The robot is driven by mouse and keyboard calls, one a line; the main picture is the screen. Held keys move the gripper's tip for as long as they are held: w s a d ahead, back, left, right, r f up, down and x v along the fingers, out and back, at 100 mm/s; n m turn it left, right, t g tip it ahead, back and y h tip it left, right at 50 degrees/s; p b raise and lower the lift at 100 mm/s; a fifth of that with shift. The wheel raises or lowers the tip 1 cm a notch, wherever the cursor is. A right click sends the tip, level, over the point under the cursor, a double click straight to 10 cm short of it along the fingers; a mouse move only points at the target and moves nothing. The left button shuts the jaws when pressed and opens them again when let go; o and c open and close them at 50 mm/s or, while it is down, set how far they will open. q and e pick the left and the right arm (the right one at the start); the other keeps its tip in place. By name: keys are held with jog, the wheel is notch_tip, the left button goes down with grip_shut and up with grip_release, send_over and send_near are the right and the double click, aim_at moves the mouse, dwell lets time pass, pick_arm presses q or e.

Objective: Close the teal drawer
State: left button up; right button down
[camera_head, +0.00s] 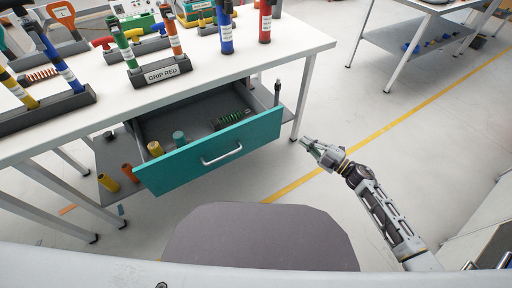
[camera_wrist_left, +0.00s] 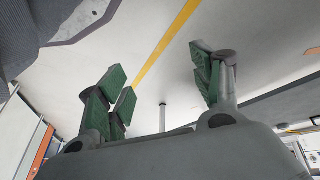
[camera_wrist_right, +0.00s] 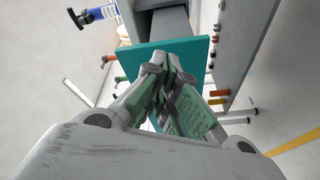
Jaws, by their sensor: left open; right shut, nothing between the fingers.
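The teal drawer (camera_head: 180,168) is pulled open under the white workbench (camera_head: 108,90). Its silver bar handle (camera_head: 222,154) is on the front. Inside are a yellow cylinder, a teal cylinder (camera_head: 179,139) and a dark green coil (camera_head: 231,118). My right gripper (camera_head: 306,143) is shut and empty, to the right of the drawer and apart from it in the head view. In the right wrist view, the fingers (camera_wrist_right: 166,82) overlap the teal front (camera_wrist_right: 196,50); contact cannot be told. My left gripper (camera_wrist_left: 162,95) is open and empty in its wrist view, and out of the head view.
Tools and a "GRIP RED" stand (camera_head: 161,75) are on the bench top. Orange and yellow cylinders (camera_head: 108,183) lie on the lower shelf left of the drawer. A second table (camera_head: 400,40) stands at the back right.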

pick_arm(q)
jog(key=shift+t+h, duration=0.4)
jog(key=shift+h, duration=0.1)
jog(key=shift+w+d+r+b, duration=0.3)
jog(key=shift+r+b, duration=0.4)
jog(key=shift+b, duration=0.9)
jog(key=shift+w+d+r+b, duration=0.15)
jog(key=shift+d+r+b, duration=0.2)
jog(key=shift+r+b, duration=0.85)
jog(key=shift+w+d+r+b, duration=0.25)
jog(key=shift+d+b, duration=0.05)
jog(key=shift+b, duration=1.7)
pick_arm(e)
jog(key=s+a+r+n+g+y, duration=0.2)
jog(key=s+a+n+g+y, duration=0.1)
jog(key=s+a+n+g, duration=0.4)
jog(key=shift+s+n+g, duration=0.5)
jog(key=shift+n+g, duration=0.2)
jog(key=shift+n, duration=1.2)
jog(key=shift+a, duration=0.15)
